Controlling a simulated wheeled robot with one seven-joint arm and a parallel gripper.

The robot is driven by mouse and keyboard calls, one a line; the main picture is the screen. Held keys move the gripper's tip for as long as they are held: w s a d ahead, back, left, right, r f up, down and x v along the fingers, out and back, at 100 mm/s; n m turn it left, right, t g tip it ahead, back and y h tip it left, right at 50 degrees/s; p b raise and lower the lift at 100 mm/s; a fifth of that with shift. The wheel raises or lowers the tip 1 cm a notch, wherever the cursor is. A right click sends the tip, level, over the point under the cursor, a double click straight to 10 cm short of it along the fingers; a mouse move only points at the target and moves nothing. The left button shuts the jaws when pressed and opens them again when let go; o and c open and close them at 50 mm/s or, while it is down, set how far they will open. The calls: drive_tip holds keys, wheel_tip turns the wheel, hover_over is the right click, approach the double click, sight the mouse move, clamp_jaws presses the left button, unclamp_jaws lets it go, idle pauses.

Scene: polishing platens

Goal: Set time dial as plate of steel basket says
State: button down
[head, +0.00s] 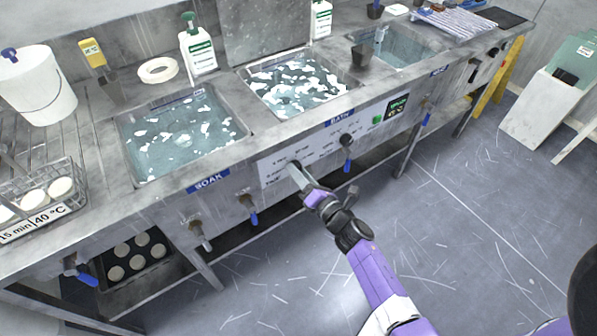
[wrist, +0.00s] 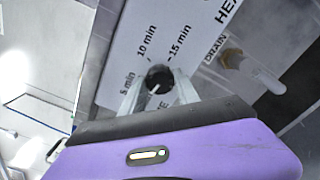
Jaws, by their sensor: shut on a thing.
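The steel basket (head: 45,170) stands at the far left of the counter with white round discs in it. Its plate (head: 32,224) reads 15 min, 40 °C. The time dial (wrist: 158,76) is a black round knob on the white front panel, with marks 5 min, 10 min and 15 min around it. A short pale line shows on the lower left part of the knob; which mark it points at I cannot tell surely. My gripper (wrist: 159,94) is shut on the time dial, one finger on each side. In the head view my gripper (head: 298,172) hides most of the dial.
A second black dial (head: 347,140) sits to the right on the panel, near a lit display (head: 398,106). Drain taps (head: 248,208) with blue handles stick out below the panel. The soak basin (head: 180,130) and bath basin (head: 298,85) hold water. The floor in front is clear.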

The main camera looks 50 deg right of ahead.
drive_tip(key=shift+f+m+p, duration=0.1)
drive_tip(key=shift+m+p, duration=1.6)
drive_tip(key=shift+m, duration=15.2)
drive_tip(key=c, duration=0.9)
unclamp_jaws()
